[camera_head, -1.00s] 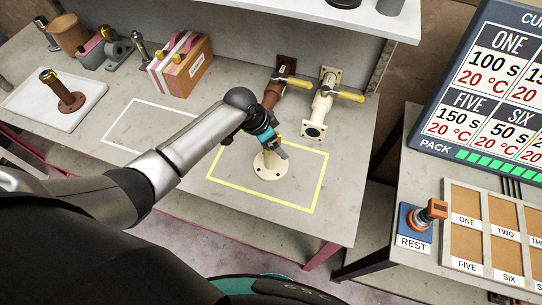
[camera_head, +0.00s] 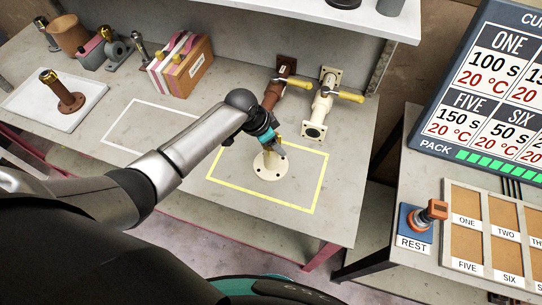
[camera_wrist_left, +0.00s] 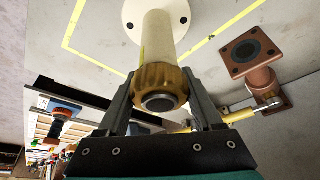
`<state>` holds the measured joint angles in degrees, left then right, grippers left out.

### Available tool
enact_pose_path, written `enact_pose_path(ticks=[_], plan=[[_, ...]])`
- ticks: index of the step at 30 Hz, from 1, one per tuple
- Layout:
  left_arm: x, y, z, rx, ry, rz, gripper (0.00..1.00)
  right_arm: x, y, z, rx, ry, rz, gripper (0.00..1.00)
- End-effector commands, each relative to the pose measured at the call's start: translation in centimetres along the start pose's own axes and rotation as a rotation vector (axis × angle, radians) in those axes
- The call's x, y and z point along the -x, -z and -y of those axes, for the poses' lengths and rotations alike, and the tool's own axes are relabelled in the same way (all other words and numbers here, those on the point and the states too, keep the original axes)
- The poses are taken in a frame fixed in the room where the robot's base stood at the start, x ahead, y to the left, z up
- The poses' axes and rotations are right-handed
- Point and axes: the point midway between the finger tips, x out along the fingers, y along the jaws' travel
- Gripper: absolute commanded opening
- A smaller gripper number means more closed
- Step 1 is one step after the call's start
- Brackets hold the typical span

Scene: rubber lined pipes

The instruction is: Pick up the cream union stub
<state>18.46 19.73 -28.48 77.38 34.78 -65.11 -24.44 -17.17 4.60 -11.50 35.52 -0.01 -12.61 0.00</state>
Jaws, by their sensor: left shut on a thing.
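The cream union stub (camera_head: 270,163) stands upright on its round flange inside the yellow outlined rectangle on the bench. My left gripper (camera_head: 274,147) is at its top end and partly hides it in the head view. In the left wrist view, the cream pipe (camera_wrist_left: 157,38) runs to its flange, and the brass ribbed nut (camera_wrist_left: 160,85) at its open end sits between the two dark fingers. The left gripper is shut on the stub. The flange looks still flat on the bench. My right gripper is in neither view.
A brown valve pipe (camera_head: 273,94) and a cream valve pipe (camera_head: 319,110) lie behind the yellow rectangle. A white tray (camera_head: 35,112) with a brown stub (camera_head: 70,97) is at left. The white outlined rectangle is empty. A control stand (camera_head: 431,215) is at right.

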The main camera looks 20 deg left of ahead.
Motion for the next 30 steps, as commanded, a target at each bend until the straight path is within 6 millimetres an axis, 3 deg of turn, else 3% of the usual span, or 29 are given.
enact_pose_path(ticks=[1,6,23,30], plan=[[0.0,0.0,0.0,0.000,0.000,0.001,0.19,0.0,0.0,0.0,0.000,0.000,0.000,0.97],[0.0,-0.1,0.0,0.000,0.000,0.001,0.00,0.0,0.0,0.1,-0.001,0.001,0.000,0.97],[0.2,0.2,0.1,-0.001,0.002,-0.003,0.00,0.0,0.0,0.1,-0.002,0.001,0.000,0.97],[1.5,0.8,0.1,-0.002,0.002,-0.006,0.00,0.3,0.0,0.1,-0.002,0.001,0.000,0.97]])
